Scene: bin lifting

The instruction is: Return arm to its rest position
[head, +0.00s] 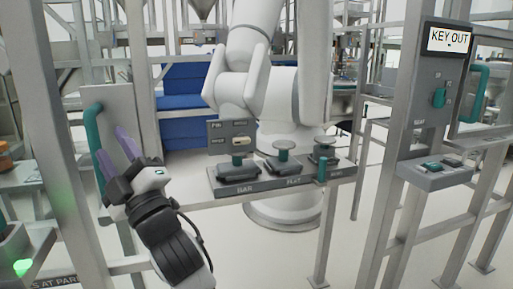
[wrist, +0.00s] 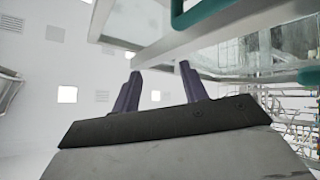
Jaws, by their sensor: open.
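My gripper (head: 116,152) is at the left of the head view, with its two purple fingers pointing up and to the left. The fingers are apart and nothing is between them. It is close to a teal handle (head: 95,140) on a grey panel; I cannot tell if they touch. In the wrist view my gripper (wrist: 160,75) shows both fingers apart and empty. A teal handle (wrist: 200,12) crosses the top of that view, to the right of the fingers.
A shelf (head: 250,187) with several knobbed stations is at the centre. A "KEY OUT" display (head: 450,40) and a button box (head: 446,170) are on the right post. A metal post (head: 62,130) stands left of my gripper. A green light (head: 23,267) glows at lower left.

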